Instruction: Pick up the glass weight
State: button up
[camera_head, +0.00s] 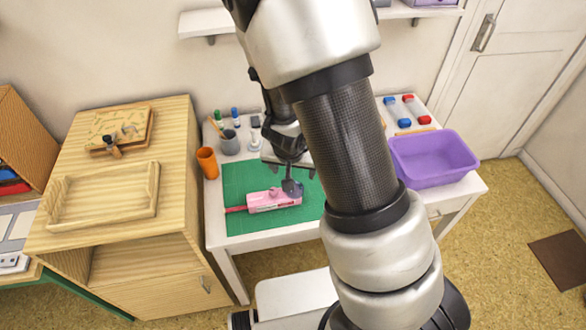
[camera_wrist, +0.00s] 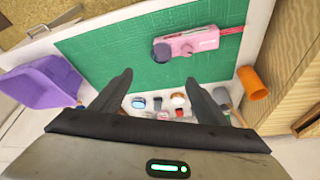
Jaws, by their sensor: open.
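My gripper (camera_head: 288,170) is over the green mat (camera_head: 245,178) on the white table. In the wrist view its two fingers (camera_wrist: 158,80) are apart with nothing between them. A pink device (camera_head: 273,200) with a red strip lies on the mat; it also shows in the wrist view (camera_wrist: 192,42). A dark, rounded grey piece (camera_head: 292,188) is at its right end, and at its left end in the wrist view (camera_wrist: 161,52). I cannot tell whether this is the glass weight. Small items, including a blue disc (camera_wrist: 138,102), show beyond the fingers, partly hidden.
A purple bin (camera_head: 432,165) stands at the table's right. Red and blue bottles (camera_head: 405,112) lie at the back. A wooden cabinet with a tray (camera_head: 105,222) is left. My arm hides the table's middle right.

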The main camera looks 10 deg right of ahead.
jog(key=b, duration=0.5)
send_over(295, 194)
notch_tip(295, 194, down, 11)
jog(key=shift+r, duration=0.2)
jog(key=shift+b+x, duration=1)
jog(key=shift+x, duration=1.95)
jog(key=shift+a, duration=0.2)
